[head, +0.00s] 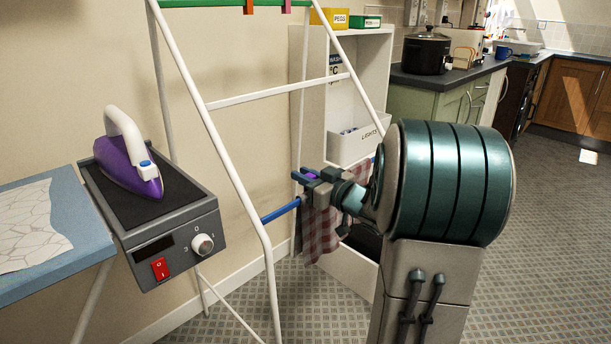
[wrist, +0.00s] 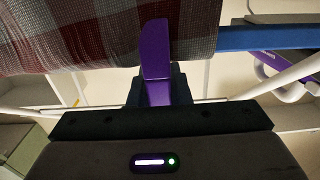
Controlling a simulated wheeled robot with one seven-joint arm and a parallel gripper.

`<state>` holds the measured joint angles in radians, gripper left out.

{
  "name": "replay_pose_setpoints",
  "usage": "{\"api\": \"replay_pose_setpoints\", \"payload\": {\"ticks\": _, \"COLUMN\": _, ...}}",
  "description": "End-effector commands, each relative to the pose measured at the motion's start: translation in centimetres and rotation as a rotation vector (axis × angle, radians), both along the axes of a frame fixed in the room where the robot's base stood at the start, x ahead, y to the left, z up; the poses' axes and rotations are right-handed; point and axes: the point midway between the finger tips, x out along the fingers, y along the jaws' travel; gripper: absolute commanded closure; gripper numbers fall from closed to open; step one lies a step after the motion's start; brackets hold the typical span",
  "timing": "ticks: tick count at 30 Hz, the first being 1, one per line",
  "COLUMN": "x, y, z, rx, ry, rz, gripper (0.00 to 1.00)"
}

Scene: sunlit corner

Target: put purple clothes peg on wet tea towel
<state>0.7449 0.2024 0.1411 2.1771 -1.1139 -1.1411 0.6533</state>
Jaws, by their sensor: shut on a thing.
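The purple clothes peg (wrist: 155,50) is between the jaws of my gripper (wrist: 155,90), its free end pointing away from the jaws. It also shows as a small purple patch at my gripper (head: 318,175) in the head view. The tea towel (head: 319,225), red-and-white checked in the head view, hangs over a blue rail (head: 281,211) of the white airer. In the wrist view the towel (wrist: 90,35) fills the upper left, and the peg's tip overlaps its lower right edge. I cannot tell whether the peg touches the cloth.
The white airer frame (head: 226,150) stands close on the left of my arm. A purple iron (head: 130,165) rests on a grey unit (head: 165,222) by the ironing board (head: 45,230). A white shelf unit (head: 357,80) stands behind the towel. Floor at right is clear.

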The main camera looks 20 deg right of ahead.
Motion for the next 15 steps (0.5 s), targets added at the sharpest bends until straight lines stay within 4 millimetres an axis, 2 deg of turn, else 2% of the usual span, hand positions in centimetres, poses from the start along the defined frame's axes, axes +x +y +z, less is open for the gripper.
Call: {"api": "replay_pose_setpoints", "payload": {"ticks": 15, "x": 0.0, "y": 0.02, "z": -1.13, "rx": 0.002, "ry": 0.002, "rz": 0.0, "gripper": 1.0}}
